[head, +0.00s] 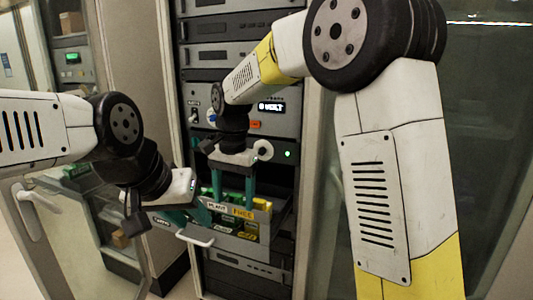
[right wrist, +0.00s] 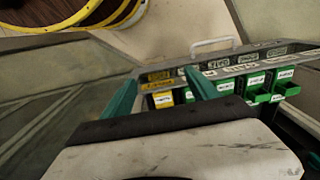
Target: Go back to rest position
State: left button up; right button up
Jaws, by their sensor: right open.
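My right gripper (head: 233,192) hangs down over a pulled-out drawer in the rack, with its two teal fingers spread and nothing seen between them. It also shows in the right wrist view (right wrist: 160,92), fingers apart above the drawer's labelled strip. My left gripper (head: 197,214) is at the left side of the drawer, close to its white handle (head: 196,238). Its teal fingers are partly hidden, so I cannot tell whether they are open or touch the drawer. The drawer holds yellow and green modules (head: 258,205) with labels such as "FREE".
The rack (head: 243,62) holds several grey units above and below the drawer. A glass door with a white handle (head: 36,205) stands at the left. Another glass panel (head: 490,130) is at the right. The right wrist view shows a yellow-rimmed round thing (right wrist: 75,18).

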jog(key=s+d+r+n+t+y, duration=0.1)
jog(key=s+d+r, duration=0.2)
jog(key=d, duration=0.3)
jog(key=s+d+r+n+t+y, duration=0.1)
jog(key=s+d+r, duration=0.1)
jog(key=d, duration=0.5)
jog(key=s+d+n+t, duration=0.2)
jog(key=s+d+t, duration=0.2)
jog(key=s+d, duration=0.5)
jog(key=shift+s+d+n, duration=0.2)
jog(key=shift+s+n, duration=0.2)
jog(key=shift+s, duration=0.65)
pick_arm(q)
jog(key=shift+c, duration=0.5)
